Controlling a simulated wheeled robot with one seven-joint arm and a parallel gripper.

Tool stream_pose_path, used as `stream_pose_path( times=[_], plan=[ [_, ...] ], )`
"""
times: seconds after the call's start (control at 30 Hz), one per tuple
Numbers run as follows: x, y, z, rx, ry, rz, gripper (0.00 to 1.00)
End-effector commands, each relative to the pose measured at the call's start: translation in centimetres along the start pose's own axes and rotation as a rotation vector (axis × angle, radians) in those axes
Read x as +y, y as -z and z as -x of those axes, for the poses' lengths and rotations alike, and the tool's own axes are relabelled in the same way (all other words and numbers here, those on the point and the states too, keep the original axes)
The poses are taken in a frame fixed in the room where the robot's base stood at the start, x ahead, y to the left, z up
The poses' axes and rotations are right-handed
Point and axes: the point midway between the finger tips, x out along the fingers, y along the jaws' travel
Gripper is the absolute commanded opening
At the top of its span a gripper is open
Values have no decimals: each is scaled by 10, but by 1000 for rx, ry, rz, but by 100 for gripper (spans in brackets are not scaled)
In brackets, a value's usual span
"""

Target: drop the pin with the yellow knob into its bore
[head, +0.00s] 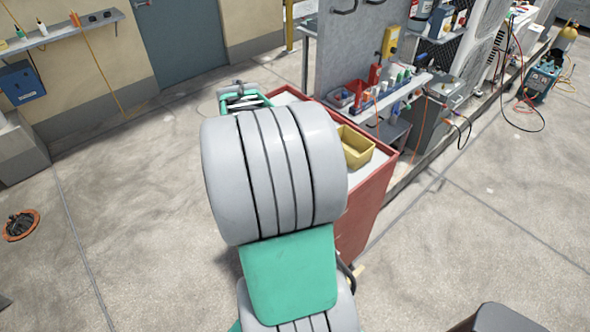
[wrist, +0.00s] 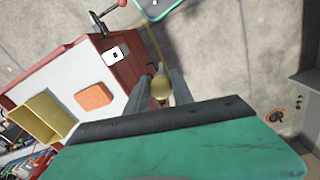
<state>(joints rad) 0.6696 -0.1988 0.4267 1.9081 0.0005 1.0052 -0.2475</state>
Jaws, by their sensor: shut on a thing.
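In the wrist view, my gripper (wrist: 160,80) is shut on the yellow knob (wrist: 160,88) of the pin, held between its two grey fingers. The knob hides most of the pin, and I cannot make out its shaft clearly. The pin is beyond the right edge of the red cart (wrist: 122,70) in that view, with floor behind it. A small white block (wrist: 108,54) with a dark square opening lies on the cart top near that edge. I cannot tell whether this opening is the bore. In the head view my arm hides the pin and most of the cart top.
The red cart, also in the head view (head: 372,205), carries a yellow bin (head: 356,146) and, in the wrist view, an orange block (wrist: 95,95). A shelf with bottles (head: 395,92) stands behind.

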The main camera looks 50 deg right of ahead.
Motion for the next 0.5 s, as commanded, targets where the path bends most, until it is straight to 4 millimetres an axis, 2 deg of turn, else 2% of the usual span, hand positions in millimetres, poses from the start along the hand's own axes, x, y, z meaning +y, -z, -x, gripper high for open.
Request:
stream_pose_path(
  times=[0.03, 0.1, 0.2, 0.3, 0.5],
  plan=[
    [30, -6, 10, 3, -1, -57, 0],
    [62, -15, 22, 2, -1, -112, 0],
    [92, -28, 33, 0, 0, -165, 0],
    [106, -35, 40, 0, 0, -188, 0],
    [108, -37, 34, -1, 1, -192, 0]
  ],
)
